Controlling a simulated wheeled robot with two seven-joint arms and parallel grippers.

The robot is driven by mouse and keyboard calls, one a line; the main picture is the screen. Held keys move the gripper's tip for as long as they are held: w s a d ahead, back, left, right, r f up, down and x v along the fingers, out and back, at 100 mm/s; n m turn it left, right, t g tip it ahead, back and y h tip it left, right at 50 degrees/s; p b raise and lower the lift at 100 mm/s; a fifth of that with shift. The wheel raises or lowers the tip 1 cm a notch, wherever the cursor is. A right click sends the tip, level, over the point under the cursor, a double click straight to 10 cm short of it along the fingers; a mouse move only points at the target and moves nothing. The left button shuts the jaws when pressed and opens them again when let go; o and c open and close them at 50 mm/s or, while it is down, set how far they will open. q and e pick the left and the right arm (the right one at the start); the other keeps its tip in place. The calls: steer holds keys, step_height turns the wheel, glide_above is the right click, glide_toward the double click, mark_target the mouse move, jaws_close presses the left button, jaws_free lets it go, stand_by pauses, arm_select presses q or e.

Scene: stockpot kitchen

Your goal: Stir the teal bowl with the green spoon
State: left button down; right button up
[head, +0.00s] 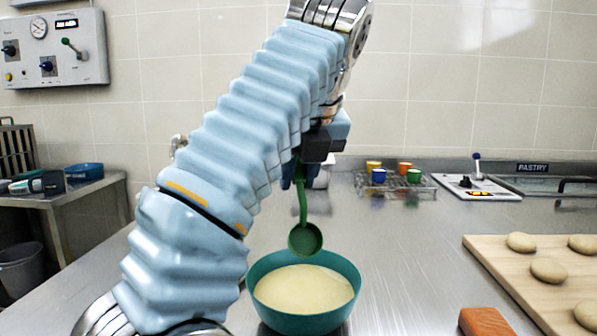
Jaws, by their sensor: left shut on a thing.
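The teal bowl (348,274) stands upright on the steel counter near the front, with a smooth pale yellow mixture (303,288) in it. My left gripper (301,178) is above the bowl, shut on the handle of the green spoon (306,239). The spoon hangs handle up, its round head just above the far part of the bowl as seen here. The head appears clear of the mixture. My own left arm hides the top of the handle and part of the counter. My right gripper is not in view.
A wooden board (499,267) with several dough balls lies at the right, near an orange-brown block (485,321). A wire rack (397,184) with coloured cups and a switch panel (478,186) stand at the back. The counter (408,240) between bowl and board is clear.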

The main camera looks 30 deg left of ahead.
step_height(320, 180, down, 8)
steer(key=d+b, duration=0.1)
steer(key=b, duration=0.6)
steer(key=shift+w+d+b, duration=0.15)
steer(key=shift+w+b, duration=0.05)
steer(key=shift+b, duration=0.15)
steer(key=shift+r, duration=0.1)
stand_by(0.3)
